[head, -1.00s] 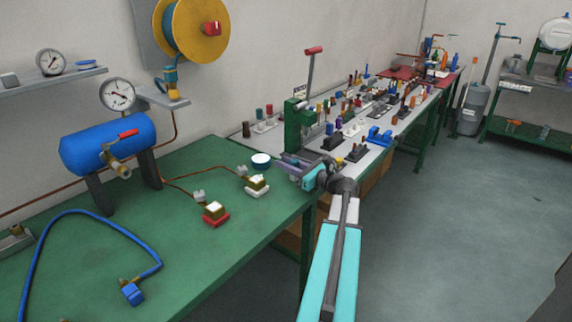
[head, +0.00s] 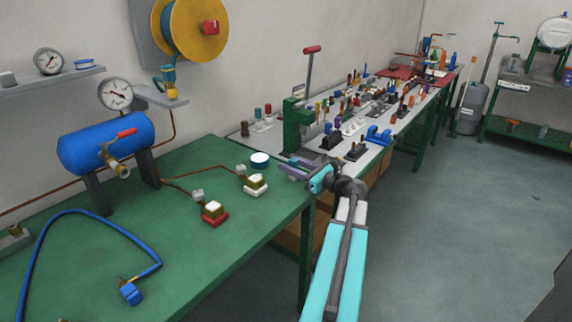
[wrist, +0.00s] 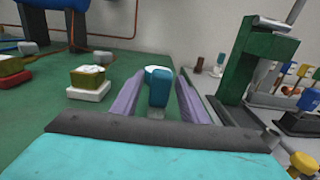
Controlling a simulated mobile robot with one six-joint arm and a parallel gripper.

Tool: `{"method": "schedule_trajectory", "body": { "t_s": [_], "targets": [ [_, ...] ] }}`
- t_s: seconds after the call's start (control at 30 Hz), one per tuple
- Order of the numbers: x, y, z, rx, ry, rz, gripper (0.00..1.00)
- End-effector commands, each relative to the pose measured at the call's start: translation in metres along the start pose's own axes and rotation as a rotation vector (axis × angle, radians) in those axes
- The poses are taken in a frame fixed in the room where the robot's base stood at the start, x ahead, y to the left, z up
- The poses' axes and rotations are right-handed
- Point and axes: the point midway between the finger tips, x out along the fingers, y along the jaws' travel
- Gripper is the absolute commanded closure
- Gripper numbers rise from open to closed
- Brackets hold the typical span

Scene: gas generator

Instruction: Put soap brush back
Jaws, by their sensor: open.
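My gripper (head: 290,170) is over the right edge of the green bench, beside the green press. In the wrist view its two purple fingers (wrist: 158,98) are apart. A blue block-like piece with a grey foot (wrist: 159,88) shows between them, with gaps on both sides; I cannot tell whether it is the soap brush. A small round white dish with a blue rim (head: 260,160) sits on the bench left of my gripper; it also shows just beyond the fingers in the wrist view (wrist: 158,70). No brush is clearly recognisable in the head view.
The green press (head: 299,124) stands close behind my gripper. Two fittings with white tops, one on a white base (head: 256,185) and one on a red base (head: 214,213), sit on the green bench (head: 180,255). Many small tools crowd the grey bench beyond.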

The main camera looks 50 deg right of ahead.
Motion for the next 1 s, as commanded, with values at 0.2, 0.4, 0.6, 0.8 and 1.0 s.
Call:
{"method": "schedule_trajectory", "body": {
  "t_s": [0.2, 0.4, 0.6, 0.8, 1.0],
  "targets": [
    [-0.036, 0.000, -0.001, -0.001, 0.000, -0.002, 0.60],
    [-0.064, 0.000, 0.000, -0.001, 0.000, -0.002, 0.60],
    [-0.083, 0.000, 0.000, 0.000, 0.000, 0.000, 0.60],
    [-0.089, 0.000, 0.000, 0.000, 0.000, 0.001, 0.60],
    [-0.089, 0.000, 0.000, 0.000, 0.000, 0.001, 0.60]
  ]
}}
